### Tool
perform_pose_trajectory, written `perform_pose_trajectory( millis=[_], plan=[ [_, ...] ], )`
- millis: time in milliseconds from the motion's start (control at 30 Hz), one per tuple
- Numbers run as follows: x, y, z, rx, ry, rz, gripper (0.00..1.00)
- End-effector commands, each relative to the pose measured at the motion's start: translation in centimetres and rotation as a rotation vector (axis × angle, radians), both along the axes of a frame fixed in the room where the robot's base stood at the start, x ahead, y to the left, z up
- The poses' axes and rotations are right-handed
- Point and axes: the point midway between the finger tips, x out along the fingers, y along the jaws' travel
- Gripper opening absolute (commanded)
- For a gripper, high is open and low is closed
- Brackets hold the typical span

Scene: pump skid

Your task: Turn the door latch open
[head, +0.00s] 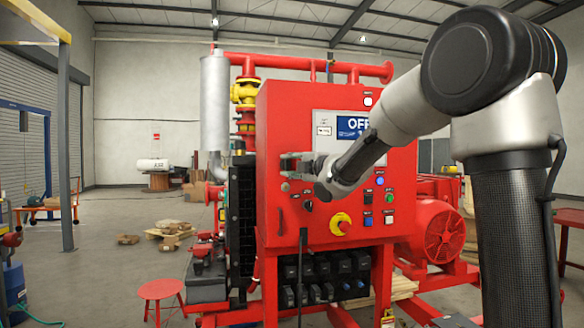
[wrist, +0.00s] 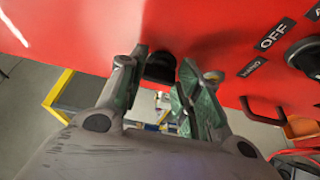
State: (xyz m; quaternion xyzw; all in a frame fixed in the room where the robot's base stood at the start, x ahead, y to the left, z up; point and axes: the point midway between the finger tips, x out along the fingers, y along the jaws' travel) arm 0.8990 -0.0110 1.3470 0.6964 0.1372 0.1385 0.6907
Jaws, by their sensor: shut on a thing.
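The red cabinet door (head: 335,185) stands in the middle of the head view and fills the top of the wrist view. The door latch (wrist: 160,67) is a small black piece on the red door, between my fingertips in the wrist view. My gripper (head: 290,164) reaches the left part of the door front and is shut on the latch. Its two green-padded fingers also show in the wrist view (wrist: 160,84), one on either side of the latch. In the head view the fingers hide the latch, and its exact turn is hard to tell.
A yellow-red rotary switch (head: 341,223) sits lower on the door.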

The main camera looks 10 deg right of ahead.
Motion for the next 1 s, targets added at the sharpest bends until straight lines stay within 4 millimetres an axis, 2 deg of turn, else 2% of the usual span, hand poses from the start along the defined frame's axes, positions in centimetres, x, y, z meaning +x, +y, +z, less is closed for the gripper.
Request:
perform_pose_trajectory(
  millis=[500,533,633,1000],
  plan=[
    [0.01,0.04,-0.11,-0.021,0.002,0.0,0.1],
    [0.0,0.05,-0.1,-0.021,0.002,0.001,0.37],
    [0.0,0.03,-0.08,-0.02,0.001,0.001,0.55],
    [-0.3,-0.13,0.04,-0.019,0.0,0.0,0.55]
  ],
)
